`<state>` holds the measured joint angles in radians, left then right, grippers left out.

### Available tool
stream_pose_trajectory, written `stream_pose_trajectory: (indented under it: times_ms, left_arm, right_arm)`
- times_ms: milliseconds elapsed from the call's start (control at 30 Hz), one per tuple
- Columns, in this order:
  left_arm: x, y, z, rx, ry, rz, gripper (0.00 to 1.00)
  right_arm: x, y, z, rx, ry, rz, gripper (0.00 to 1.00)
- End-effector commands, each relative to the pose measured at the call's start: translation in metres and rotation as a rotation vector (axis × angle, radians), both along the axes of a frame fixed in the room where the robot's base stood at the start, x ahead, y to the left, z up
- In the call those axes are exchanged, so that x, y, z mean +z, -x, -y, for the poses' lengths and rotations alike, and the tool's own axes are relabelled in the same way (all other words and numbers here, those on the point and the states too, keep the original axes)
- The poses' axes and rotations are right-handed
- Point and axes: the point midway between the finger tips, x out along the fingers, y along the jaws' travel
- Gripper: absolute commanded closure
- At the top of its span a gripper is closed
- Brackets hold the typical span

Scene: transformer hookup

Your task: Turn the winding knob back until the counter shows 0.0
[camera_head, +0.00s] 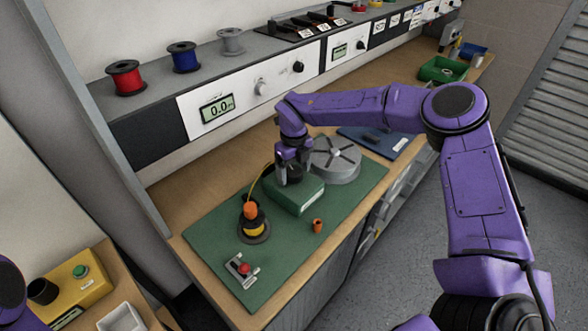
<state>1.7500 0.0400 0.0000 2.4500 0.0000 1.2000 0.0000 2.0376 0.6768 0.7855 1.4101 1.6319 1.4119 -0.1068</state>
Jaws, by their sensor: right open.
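The counter (217,108) is a small display on the white panel at the back left, and it reads 0.0. A grey knob (261,87) sits on the same panel, right of the display, and a black knob (298,67) is farther right. I cannot tell from the picture which is the winding knob. My right gripper (291,178) points down over the green box (299,197) on the mat, apart from both panel knobs. It is open. A dark round part shows between or behind its fingers, partly hidden. My left gripper is out of view.
A grey spoked disc (336,160) stands right of the green box. Red (125,78) and blue (184,57) spools stand on the shelf.

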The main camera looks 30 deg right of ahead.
Motion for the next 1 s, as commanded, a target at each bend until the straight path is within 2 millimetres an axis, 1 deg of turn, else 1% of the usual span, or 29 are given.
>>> stream_pose_trajectory:
  times_ms: [67,167,267,400,500,600,733,1000]
  left_arm:
    - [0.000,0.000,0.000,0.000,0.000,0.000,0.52]
    - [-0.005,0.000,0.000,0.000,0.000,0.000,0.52]
    - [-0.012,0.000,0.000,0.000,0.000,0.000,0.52]
    - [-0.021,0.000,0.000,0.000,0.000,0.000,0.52]
    - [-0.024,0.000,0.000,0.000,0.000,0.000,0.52]
    - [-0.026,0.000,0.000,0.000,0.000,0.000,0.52]
    - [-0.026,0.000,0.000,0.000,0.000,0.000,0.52]
    - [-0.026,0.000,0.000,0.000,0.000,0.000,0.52]
  right_arm:
    - [0.001,0.000,0.000,0.000,0.000,0.001,0.18]
    - [0.010,-0.001,0.000,-0.001,0.000,0.004,0.18]
    - [0.030,-0.001,0.000,-0.002,0.000,0.006,0.18]
    - [0.065,-0.002,0.000,-0.001,0.001,0.006,0.18]
    - [0.085,-0.001,0.000,-0.001,0.000,0.003,0.18]
    - [0.099,-0.001,0.000,-0.001,0.000,0.002,0.18]
    - [0.105,-0.001,0.000,0.001,0.000,0.000,0.18]
    - [0.105,-0.001,0.000,0.000,-0.001,-0.001,0.18]
